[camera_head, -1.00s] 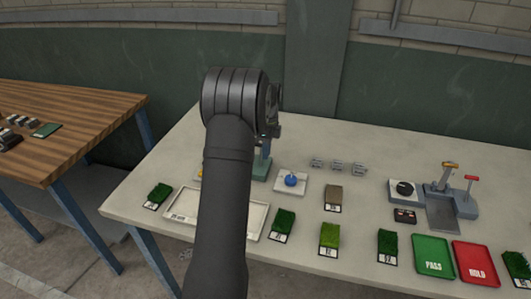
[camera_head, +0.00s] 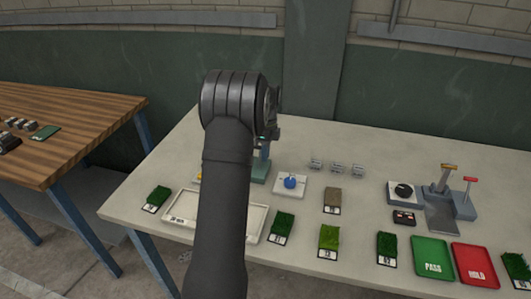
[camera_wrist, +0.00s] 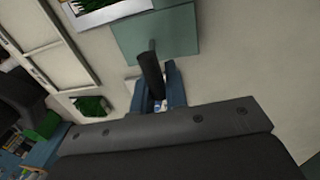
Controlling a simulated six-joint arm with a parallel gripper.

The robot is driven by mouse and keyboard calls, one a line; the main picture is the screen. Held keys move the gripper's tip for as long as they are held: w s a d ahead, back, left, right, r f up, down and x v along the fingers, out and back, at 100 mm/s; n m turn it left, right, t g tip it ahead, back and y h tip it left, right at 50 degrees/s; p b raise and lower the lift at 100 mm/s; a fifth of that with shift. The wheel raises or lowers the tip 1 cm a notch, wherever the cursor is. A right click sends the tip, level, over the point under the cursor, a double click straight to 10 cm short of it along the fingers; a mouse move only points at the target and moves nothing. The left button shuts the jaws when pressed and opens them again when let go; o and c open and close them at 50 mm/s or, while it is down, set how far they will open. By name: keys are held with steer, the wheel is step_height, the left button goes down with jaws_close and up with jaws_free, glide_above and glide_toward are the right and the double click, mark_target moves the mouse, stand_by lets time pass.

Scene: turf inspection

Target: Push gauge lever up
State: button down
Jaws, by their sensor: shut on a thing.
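The gauge has a teal base (camera_head: 260,172) and stands near the back of the pale table, mostly hidden behind my arm in the head view. In the wrist view its flat teal plate (camera_wrist: 180,32) lies at the top middle. A dark rod-like lever (camera_wrist: 151,72) stands out just below that plate. My gripper (camera_wrist: 160,98) is at the lever's near end, shut on it; the wide dark gripper body hides much of the contact. In the head view my gripper (camera_head: 274,128) is above the gauge, partly hidden by my wrist.
A white tray (camera_head: 178,221) lies left of my arm. A blue knob on a white plate (camera_head: 291,184) is just right of the gauge. Turf samples (camera_head: 328,237), a green PASS tray (camera_head: 433,255) and a red HOLD tray (camera_head: 474,252) line the front.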

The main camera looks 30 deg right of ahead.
steer(key=shift+f, duration=0.15)
steer(key=c, duration=1.4)
jaws_free()
steer(key=shift+c, duration=0.2)
step_height(320, 180, up, 17)
steer(key=w+d, duration=0.1)
steer(key=shift+w+d+r, duration=0.2)
steer(key=shift+d, duration=0.05)
steer(key=f, duration=0.7)
steer(key=a+f, duration=0.1)
steer(key=f, duration=0.2)
steer(key=shift+s+f, duration=0.2)
steer(key=shift+s, duration=0.2)
steer(key=shift+o, duration=0.5)
